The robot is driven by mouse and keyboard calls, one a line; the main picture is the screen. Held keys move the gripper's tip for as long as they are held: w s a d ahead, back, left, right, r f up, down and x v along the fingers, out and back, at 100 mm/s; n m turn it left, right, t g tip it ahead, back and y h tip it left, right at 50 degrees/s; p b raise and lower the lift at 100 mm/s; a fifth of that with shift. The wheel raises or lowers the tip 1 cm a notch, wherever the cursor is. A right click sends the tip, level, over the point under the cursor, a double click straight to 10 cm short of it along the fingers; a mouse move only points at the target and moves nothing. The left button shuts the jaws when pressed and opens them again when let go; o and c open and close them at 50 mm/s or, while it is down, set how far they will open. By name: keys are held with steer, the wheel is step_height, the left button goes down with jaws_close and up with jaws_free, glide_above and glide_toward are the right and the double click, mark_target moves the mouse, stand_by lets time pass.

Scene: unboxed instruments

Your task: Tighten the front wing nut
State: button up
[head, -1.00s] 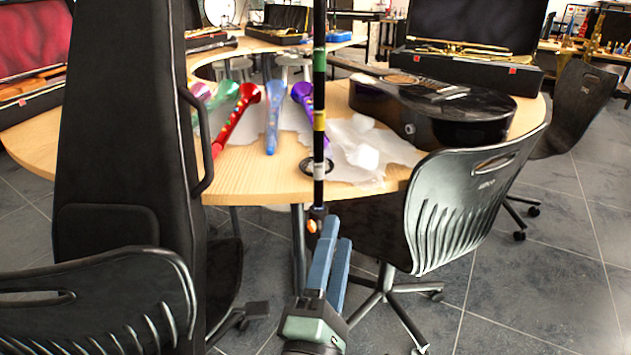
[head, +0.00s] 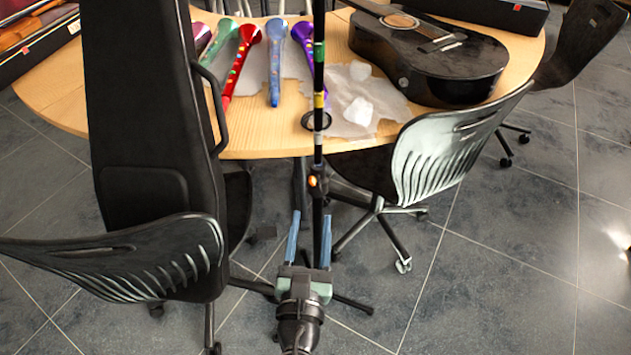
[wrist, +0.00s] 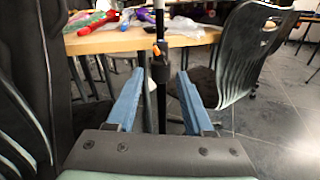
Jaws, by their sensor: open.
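A thin upright stand pole (head: 318,130) with coloured bands rises in front of the table. The wing nut, a small orange piece (head: 313,181), sits on its dark collar. It also shows in the wrist view (wrist: 156,49), just above the collar and slightly left of the pole. My gripper (head: 311,215) is open and empty, with blue fingers spread left and right of the lower pole. In the wrist view (wrist: 160,72) the pole stands between the fingers in the picture, and the nut shows beyond and above the fingertips. I see no contact with it.
A tall black case (head: 140,130) stands close on the left, with a black chair (head: 120,262) before it. Another chair (head: 445,150) is close on the right. The wooden table (head: 265,135) behind holds coloured horns and a black guitar (head: 430,60).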

mark_target(316, 184)
steer(key=w, duration=0.6)
steer(key=w+d, duration=0.1)
steer(key=w, duration=0.1)
steer(key=shift+w, duration=0.4)
steer(key=shift+a, duration=0.1)
jaws_close()
